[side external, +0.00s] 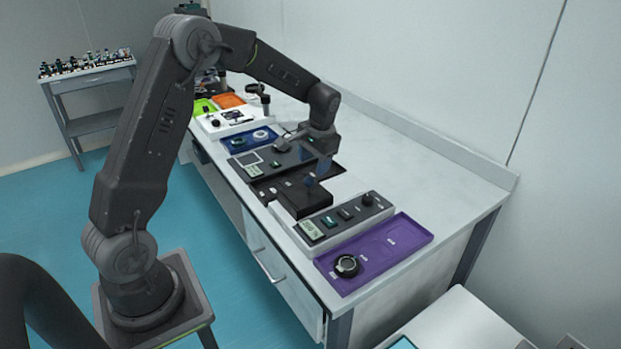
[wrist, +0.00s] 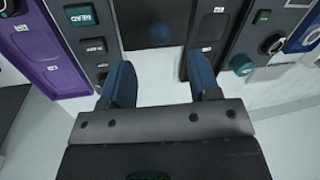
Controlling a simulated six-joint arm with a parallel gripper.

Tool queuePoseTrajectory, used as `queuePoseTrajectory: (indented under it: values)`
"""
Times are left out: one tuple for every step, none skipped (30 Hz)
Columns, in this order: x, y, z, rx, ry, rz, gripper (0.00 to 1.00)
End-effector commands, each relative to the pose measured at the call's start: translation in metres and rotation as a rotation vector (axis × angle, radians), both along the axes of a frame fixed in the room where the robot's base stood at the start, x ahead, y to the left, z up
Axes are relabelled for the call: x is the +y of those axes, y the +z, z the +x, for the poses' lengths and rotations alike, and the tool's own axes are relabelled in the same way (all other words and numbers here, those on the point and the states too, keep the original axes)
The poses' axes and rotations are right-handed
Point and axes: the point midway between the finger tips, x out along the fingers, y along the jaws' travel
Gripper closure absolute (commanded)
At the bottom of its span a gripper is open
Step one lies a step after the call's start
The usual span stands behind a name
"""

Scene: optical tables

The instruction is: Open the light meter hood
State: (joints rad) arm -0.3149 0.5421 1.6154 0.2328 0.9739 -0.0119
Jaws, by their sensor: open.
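What looks like the light meter hood is a low black box (side external: 304,203) on the bench between two instrument panels. In the wrist view it appears as a dark surface (wrist: 142,15) with a round bluish knob (wrist: 160,33) on it. The hood appears closed, its inside hidden. My gripper (side external: 316,174) is just above the box in the side view. In the wrist view my gripper (wrist: 160,62) has its two blue fingers apart with nothing between them. The knob lies ahead of the gap, roughly centred and apart from both fingers.
A grey instrument panel with a display (side external: 311,230) and a purple tray (side external: 395,250) holding a round black item are in front of the box. Behind it are a dark panel (side external: 262,161) and a blue tray (side external: 236,139). Bare white bench lies to the right.

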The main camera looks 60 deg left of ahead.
Motion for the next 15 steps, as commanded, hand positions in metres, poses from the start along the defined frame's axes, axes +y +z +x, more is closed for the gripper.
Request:
queuePoseTrajectory:
  values:
    - [0.002, -0.012, -0.002, 0.005, 0.001, -0.002, 0.44]
    - [0.003, -0.018, -0.002, 0.005, 0.001, -0.002, 0.44]
    - [0.005, -0.025, -0.002, 0.005, 0.001, -0.002, 0.44]
    - [0.006, -0.03, -0.002, 0.004, 0.001, -0.002, 0.44]
    - [0.007, -0.034, -0.002, 0.003, 0.001, -0.002, 0.44]
    - [0.008, -0.04, -0.002, 0.003, 0.001, -0.002, 0.44]
    - [0.008, -0.044, -0.002, 0.002, 0.0, -0.001, 0.44]
    - [0.009, -0.047, -0.002, 0.002, 0.0, -0.001, 0.44]
    - [0.01, -0.051, -0.003, 0.003, 0.001, -0.002, 0.44]
    - [0.01, -0.054, -0.003, 0.002, 0.0, -0.001, 0.44]
    - [0.011, -0.056, -0.003, 0.001, 0.0, -0.001, 0.44]
    - [0.011, -0.058, -0.003, 0.0, 0.0, -0.001, 0.44]
    - [0.011, -0.059, -0.003, 0.0, 0.0, -0.001, 0.44]
    - [0.011, -0.06, -0.003, 0.0, 0.0, -0.001, 0.44]
    - [0.012, -0.061, -0.003, 0.0, 0.0, -0.001, 0.44]
